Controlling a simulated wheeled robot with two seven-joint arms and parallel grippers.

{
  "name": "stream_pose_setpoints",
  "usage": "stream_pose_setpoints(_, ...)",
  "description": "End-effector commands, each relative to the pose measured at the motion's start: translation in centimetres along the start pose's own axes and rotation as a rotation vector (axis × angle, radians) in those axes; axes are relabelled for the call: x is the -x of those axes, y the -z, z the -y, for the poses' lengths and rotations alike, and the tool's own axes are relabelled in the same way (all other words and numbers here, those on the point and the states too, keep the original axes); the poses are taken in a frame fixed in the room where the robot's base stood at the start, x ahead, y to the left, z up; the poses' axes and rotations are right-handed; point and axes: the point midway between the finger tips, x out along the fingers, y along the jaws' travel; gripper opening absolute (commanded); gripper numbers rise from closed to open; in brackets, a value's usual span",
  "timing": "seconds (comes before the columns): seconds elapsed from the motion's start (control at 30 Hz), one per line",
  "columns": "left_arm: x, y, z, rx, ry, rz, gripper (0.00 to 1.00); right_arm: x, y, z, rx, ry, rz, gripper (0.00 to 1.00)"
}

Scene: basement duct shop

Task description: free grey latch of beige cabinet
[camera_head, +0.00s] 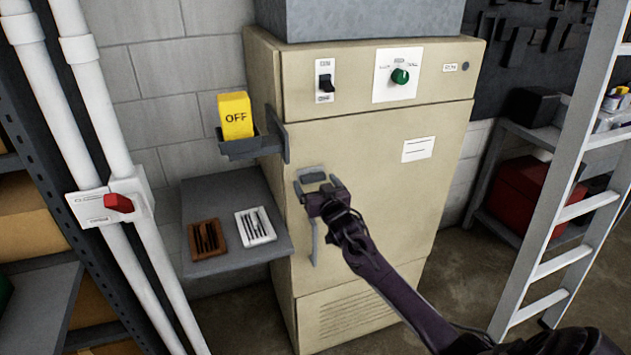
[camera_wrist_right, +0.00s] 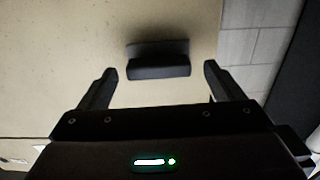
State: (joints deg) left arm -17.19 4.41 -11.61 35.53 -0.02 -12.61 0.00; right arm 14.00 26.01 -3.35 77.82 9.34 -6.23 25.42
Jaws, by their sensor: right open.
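The beige cabinet (camera_head: 375,150) stands in the middle of the head view with its door shut. Its grey latch (camera_head: 313,177) is on the upper left of the door. In the right wrist view the latch (camera_wrist_right: 158,60) is a dark block lying across the picture. My right gripper (camera_head: 317,184) is at the latch and partly covers it in the head view. In the wrist view the right gripper (camera_wrist_right: 159,74) is open, one finger on each side of the latch, with gaps on both sides. A grey handle (camera_head: 314,245) hangs below, partly hidden. My left gripper is not in view.
A grey shelf (camera_head: 268,205) left of the door holds a brown tray (camera_head: 207,238) and a white tray (camera_head: 255,226). A yellow OFF block (camera_head: 235,115) sits in a small holder above. A white ladder (camera_head: 560,215) stands right. White pipes (camera_head: 95,100) run left.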

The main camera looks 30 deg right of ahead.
Motion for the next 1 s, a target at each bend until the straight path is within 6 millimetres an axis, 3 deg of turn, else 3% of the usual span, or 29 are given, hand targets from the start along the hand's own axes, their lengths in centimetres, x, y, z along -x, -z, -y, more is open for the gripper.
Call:
stream_pose_setpoints(0.4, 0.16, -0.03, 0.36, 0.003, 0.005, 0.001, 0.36, -0.71, -0.04, -0.03, 0.0, -0.001, 0.001, 0.86)
stream_pose_setpoints(0.73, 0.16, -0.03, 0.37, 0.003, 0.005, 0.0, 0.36, -0.69, -0.04, -0.03, 0.001, -0.001, 0.001, 0.43)
stream_pose_setpoints(1.0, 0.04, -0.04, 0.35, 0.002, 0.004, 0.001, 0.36, -0.69, -0.07, -0.04, 0.028, 0.0, 0.001, 0.43)
